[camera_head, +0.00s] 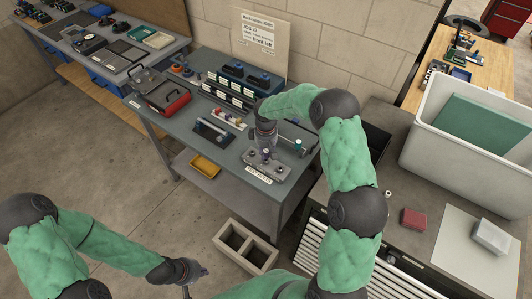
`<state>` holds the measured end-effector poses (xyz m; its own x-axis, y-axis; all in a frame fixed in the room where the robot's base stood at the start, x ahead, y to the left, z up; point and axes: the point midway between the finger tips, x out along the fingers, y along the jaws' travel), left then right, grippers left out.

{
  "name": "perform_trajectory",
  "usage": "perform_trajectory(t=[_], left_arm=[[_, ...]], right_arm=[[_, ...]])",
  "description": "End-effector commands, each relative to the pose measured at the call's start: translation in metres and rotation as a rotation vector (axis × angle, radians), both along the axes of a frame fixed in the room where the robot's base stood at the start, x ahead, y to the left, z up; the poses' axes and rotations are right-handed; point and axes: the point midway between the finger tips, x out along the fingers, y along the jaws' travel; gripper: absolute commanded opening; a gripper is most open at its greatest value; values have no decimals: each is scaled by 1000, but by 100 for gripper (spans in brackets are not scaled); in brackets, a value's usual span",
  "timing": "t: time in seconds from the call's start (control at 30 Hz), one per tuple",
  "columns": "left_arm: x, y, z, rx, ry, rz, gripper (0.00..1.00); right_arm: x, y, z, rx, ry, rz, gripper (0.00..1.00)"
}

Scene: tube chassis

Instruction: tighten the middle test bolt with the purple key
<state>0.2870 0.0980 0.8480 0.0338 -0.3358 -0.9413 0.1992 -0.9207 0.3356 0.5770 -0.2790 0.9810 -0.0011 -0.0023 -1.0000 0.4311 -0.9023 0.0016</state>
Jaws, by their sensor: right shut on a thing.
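The grey test bolt block (277,173) with a white label sits at the front right of the grey-green workbench (209,147). Dark bolt heads show along its top. My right gripper (266,149) points down over the middle of the block and is shut on the purple key (266,155). Only a small purple part of the key shows below the fingers. The gripper hides most of the middle bolt, and I cannot tell how the key's tip meets it. My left gripper (196,272) is low over the floor at the bottom, apart from the bench; its finger opening is unclear.
A white rack (228,118) with several coloured handles stands behind the block. A dark holder (213,132) and a red-black case (162,97) are to the left. A green-topped item (298,146) stands right of my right gripper.

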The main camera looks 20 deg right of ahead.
Motion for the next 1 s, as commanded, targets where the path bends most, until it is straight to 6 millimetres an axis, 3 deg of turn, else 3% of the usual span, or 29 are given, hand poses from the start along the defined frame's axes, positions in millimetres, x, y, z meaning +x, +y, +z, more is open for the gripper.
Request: perform_trajectory(t=[1.0], left_arm=[[0,0,-20,0,0,0,0]], right_arm=[[0,0,0,-1,0,-316,0]])
